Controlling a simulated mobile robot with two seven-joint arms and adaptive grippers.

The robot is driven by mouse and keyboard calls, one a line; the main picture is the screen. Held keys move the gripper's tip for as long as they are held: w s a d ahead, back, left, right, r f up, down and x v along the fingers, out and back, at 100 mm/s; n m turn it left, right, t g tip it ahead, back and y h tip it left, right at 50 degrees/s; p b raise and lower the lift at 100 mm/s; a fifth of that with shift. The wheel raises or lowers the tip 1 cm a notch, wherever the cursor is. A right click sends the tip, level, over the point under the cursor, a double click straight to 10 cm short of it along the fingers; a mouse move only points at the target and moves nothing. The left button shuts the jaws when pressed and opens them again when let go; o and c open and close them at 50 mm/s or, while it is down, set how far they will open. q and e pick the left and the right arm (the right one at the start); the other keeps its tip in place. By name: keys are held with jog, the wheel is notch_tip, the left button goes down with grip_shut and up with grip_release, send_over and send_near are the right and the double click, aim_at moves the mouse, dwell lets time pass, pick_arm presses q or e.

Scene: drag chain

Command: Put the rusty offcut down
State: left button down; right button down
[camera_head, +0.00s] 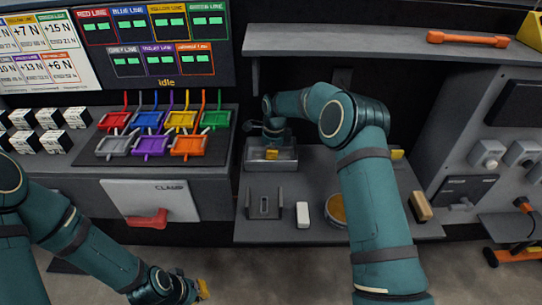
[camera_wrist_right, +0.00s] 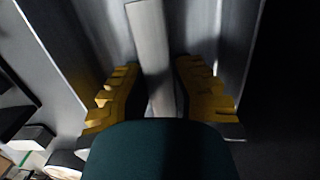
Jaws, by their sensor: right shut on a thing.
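My right gripper (camera_head: 270,150) is down at the metal tray (camera_head: 285,165) on the bench, and its arm hides part of the area. In the right wrist view my right gripper (camera_wrist_right: 165,95) has its yellow fingers on both sides of a long, flat grey bar, the offcut (camera_wrist_right: 152,45). The bar looks grey in this light and I cannot make out rust. The gripper is shut on it, inside or just over the tray; I cannot tell whether the bar touches the tray floor. My left gripper (camera_head: 203,289) hangs low at the bottom of the head view, away from the bench.
In front of the tray stand a dark slotted holder (camera_head: 264,206), a white block (camera_head: 303,215) and a round yellow dish (camera_head: 336,207), partly behind my right arm. A wooden block (camera_head: 421,206) lies at right. Coloured bins (camera_head: 151,145) and a red-handled clamp panel (camera_head: 150,200) are left.

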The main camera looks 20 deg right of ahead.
jog(key=shift+r, duration=0.1)
jog(key=shift+f, duration=0.2)
jog(key=c, duration=1)
grip_release()
jog(key=shift+o, duration=0.2)
jog(key=shift+r, duration=0.1)
jog(key=r, duration=0.2)
jog(key=r+p, duration=0.1)
jog(key=r, duration=0.4)
jog(key=shift+s+d+r+p, duration=0.15)
jog(key=shift+d+r+p, duration=0.15)
jog(key=shift+r+p, duration=0.1)
jog(key=shift+f, duration=0.1)
